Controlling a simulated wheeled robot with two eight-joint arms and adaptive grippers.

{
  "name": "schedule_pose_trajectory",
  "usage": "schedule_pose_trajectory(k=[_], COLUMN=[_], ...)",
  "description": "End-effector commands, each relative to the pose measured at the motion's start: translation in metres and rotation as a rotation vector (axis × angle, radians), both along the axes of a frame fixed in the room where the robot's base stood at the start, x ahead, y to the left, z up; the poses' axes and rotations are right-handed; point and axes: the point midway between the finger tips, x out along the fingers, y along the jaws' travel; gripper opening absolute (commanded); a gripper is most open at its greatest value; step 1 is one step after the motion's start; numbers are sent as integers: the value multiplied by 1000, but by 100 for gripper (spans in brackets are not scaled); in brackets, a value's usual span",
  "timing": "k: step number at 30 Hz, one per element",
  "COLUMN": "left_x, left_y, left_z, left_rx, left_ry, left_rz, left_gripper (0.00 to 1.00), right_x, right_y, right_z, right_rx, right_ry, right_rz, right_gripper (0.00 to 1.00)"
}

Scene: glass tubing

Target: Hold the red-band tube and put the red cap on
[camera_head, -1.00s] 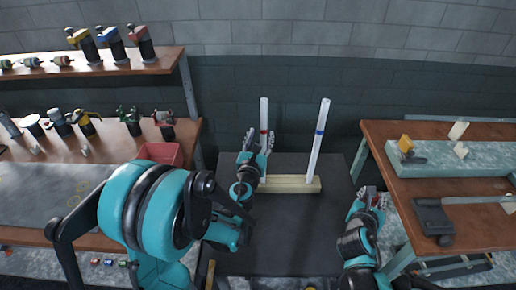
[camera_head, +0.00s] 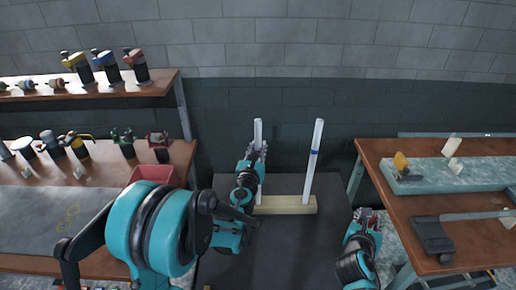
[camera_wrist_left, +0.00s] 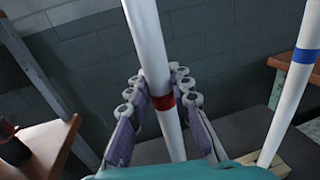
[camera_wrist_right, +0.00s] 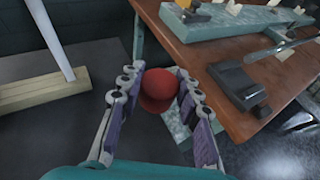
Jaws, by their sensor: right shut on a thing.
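The red-band tube (camera_head: 258,130) is a tall white tube standing upright at the left of a pale wooden base (camera_head: 285,205). My left gripper (camera_head: 257,155) is at the height of its band, which it hides in the head view. In the left wrist view the red band (camera_wrist_left: 164,101) sits between the open fingers (camera_wrist_left: 157,95), with a gap at the left finger. My right gripper (camera_head: 367,215) is shut on the red cap (camera_wrist_right: 159,90), low at the right of the base. The cap is round and dark red.
A blue-band tube (camera_head: 315,145) leans slightly in the same base, right of the red-band tube. A wooden bench (camera_head: 400,215) with tools stands at the right. Shelves and a red bin (camera_head: 153,173) are at the left.

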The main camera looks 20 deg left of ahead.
Motion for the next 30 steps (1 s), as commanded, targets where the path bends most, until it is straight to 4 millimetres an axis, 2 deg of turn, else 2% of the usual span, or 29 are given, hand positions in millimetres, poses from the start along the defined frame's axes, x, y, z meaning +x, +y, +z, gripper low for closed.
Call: schedule_pose_trajectory(k=[17, 20, 23, 27, 30], left_x=[0, 0, 0, 0, 0], left_y=[0, 0, 0, 0, 0], left_z=[0, 0, 0, 0, 0], left_rx=[0, 0, 0, 0, 0], left_ry=[0, 0, 0, 0, 0], left_rz=[0, 0, 0, 0, 0], left_gripper=[0, 0, 0, 0, 0], right_x=[3, 19, 50, 100, 124], right_y=[1, 6, 19, 51, 77], right_z=[1, 4, 15, 49, 80], right_rx=[0, -1, -2, -2, -2], right_ry=[0, 0, 0, -3, -5], right_rz=[-3, -23, -70, -186, -276], right_gripper=[18, 18, 18, 18, 18])
